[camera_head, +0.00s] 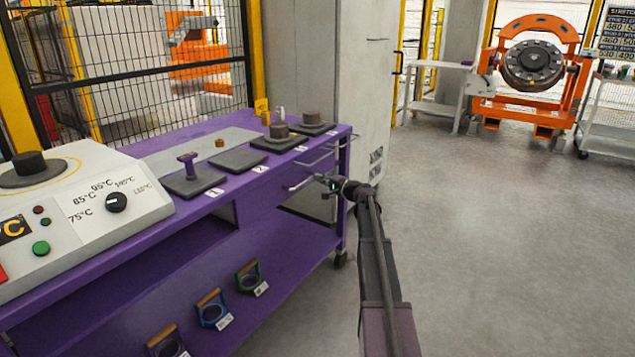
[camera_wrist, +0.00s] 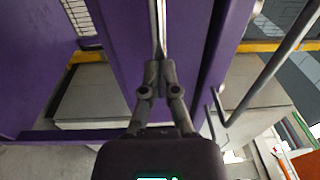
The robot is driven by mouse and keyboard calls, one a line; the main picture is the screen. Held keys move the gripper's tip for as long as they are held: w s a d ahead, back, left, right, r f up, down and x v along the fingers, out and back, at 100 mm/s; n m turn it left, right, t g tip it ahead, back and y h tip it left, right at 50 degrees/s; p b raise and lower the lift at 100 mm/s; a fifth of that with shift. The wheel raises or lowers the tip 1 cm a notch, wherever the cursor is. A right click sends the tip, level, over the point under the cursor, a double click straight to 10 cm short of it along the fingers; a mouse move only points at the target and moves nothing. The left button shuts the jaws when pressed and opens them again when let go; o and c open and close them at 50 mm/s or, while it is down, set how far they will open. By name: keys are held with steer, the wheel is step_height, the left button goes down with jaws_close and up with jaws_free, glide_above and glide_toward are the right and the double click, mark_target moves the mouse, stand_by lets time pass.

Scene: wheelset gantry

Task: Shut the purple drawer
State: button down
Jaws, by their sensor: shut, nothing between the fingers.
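The purple workbench (camera_head: 230,180) runs along the left in the head view. My gripper (camera_head: 322,181) is at that end, just beside the bars. In the wrist view my gripper (camera_wrist: 159,66) has its fingertips together and empty, close to a purple panel (camera_wrist: 130,45). A thin silver strip shows beyond the tips. A bent metal handle (camera_wrist: 265,80) stands to the right, apart from the fingers. I cannot tell how far the drawer stands out, or whether the fingertips touch it.
The bench top holds dark numbered pads (camera_head: 240,160) with parts, and a control box (camera_head: 90,205). Ring tools (camera_head: 213,309) lie on the lower shelf. A grey cabinet (camera_head: 330,70) stands behind the bench end. Open floor (camera_head: 480,240) lies to the right.

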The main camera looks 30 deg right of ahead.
steer(key=shift+w+a+r, duration=0.1)
steer(key=shift+w+a, duration=0.05)
steer(key=shift+w, duration=0.3)
steer(key=shift+d, duration=0.2)
steer(key=v, duration=1.4)
steer(key=shift+s, duration=0.45)
steer(key=shift+a, duration=0.15)
